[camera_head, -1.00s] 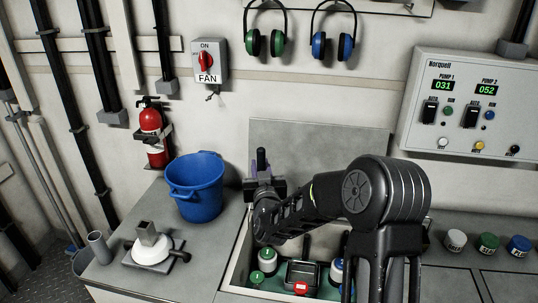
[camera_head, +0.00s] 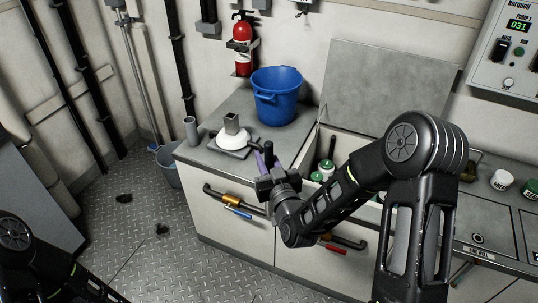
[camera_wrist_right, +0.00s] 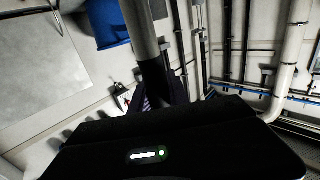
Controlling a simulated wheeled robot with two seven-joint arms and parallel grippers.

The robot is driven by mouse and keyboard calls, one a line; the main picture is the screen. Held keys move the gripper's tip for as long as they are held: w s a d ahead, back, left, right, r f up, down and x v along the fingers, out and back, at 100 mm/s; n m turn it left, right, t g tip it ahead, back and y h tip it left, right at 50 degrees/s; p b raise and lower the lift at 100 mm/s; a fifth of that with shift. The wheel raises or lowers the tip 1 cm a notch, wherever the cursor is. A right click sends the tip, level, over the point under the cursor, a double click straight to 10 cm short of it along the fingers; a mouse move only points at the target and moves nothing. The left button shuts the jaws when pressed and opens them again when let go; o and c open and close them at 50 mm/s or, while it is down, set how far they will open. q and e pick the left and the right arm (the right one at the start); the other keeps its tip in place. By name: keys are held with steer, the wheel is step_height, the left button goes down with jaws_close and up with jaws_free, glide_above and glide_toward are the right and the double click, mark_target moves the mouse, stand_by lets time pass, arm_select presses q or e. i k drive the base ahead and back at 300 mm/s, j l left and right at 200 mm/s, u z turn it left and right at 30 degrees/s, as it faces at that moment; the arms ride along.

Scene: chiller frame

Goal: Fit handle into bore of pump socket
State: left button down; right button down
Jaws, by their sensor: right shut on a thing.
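The pump socket (camera_head: 232,140) is a white rounded body with a square grey upright on a flat grey plate, on the left part of the counter. My right gripper (camera_head: 268,164) is just in front and to the right of it, shut on the handle. The handle's dark end (camera_head: 268,151) rises above the jaws. In the wrist view the handle (camera_wrist_right: 140,28) is a long grey rod with a dark lower part between the fingers. I cannot see into the socket's bore, and the handle is apart from it. My left arm enters at bottom left; its gripper is out of view.
A blue bucket (camera_head: 277,98) stands behind the socket, and a grey cylinder (camera_head: 191,131) stands left of it. A raised lid (camera_head: 385,85) leans over an open bin with green-topped containers. The floor at left is mostly clear.

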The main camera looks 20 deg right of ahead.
mark_target(232, 128)
steer(key=i+l, duration=0.1)
steer(key=l, duration=0.3)
steer(key=i+l, duration=0.1)
steer(key=l, duration=0.25)
steer(key=i+l, duration=0.1)
steer(key=l, duration=0.3)
steer(key=i+l, duration=0.1)
steer(key=l, duration=0.25)
steer(key=i+l, duration=0.1)
steer(key=l, duration=0.3)
steer(key=u, duration=1.8)
